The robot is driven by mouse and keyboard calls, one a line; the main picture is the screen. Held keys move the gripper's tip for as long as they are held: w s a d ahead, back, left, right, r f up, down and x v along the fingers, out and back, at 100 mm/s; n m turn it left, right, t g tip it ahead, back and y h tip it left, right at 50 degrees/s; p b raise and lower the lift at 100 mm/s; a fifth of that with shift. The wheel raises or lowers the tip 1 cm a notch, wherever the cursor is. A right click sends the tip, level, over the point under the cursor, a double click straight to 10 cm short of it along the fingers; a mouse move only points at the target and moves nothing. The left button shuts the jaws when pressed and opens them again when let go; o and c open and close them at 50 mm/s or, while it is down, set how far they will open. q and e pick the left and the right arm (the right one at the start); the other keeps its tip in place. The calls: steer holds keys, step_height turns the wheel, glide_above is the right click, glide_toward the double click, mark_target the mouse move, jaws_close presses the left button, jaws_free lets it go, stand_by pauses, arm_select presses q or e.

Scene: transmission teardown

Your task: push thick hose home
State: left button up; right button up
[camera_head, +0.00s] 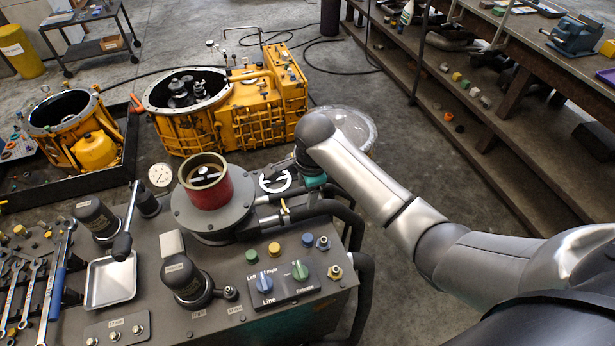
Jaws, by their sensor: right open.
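A thick black hose (325,207) runs along the right side of the grey hydraulic unit (150,262) and bends down over its right edge. Another black hose lies close by, with fittings toward the red-collared cylinder (207,182). Whether the hose end is fully seated cannot be told. My right gripper (308,190) is at the unit's right rear, just above the hoses, by a teal part (315,182). My wrist hides most of its fingers, and contact with the hose cannot be made out. My left gripper is not in view.
The panel holds a pressure gauge (161,174), selector knobs (265,281), a metal tray (111,281) and wrenches (35,290). A yellow transmission housing (262,105) stands behind. A workbench (535,45) is at right. Floor between bench and unit is mostly clear.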

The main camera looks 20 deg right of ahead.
steer(key=shift+v, duration=2)
steer(key=s+a+n+t, duration=0.1)
steer(key=s+n, duration=2)
steer(key=s, duration=0.2)
step_height(320, 180, down, 30)
steer(key=s+g+b, duration=0.1)
steer(key=b, duration=0.8)
steer(key=s+f+b, duration=0.3)
steer(key=s+f, duration=0.2)
steer(key=f, duration=0.3)
steer(key=s+d+f+g+b, duration=0.1)
steer(key=s+f+b, duration=0.2)
steer(key=s+f, duration=0.3)
steer(key=s+d+f+b, duration=0.1)
steer(key=s+f+b, duration=0.2)
steer(key=f, duration=0.8)
steer(key=s, duration=0.2)
steer(key=shift+s+f+b, duration=0.2)
steer(key=shift+s+b, duration=0.15)
steer(key=shift+b, duration=0.05)
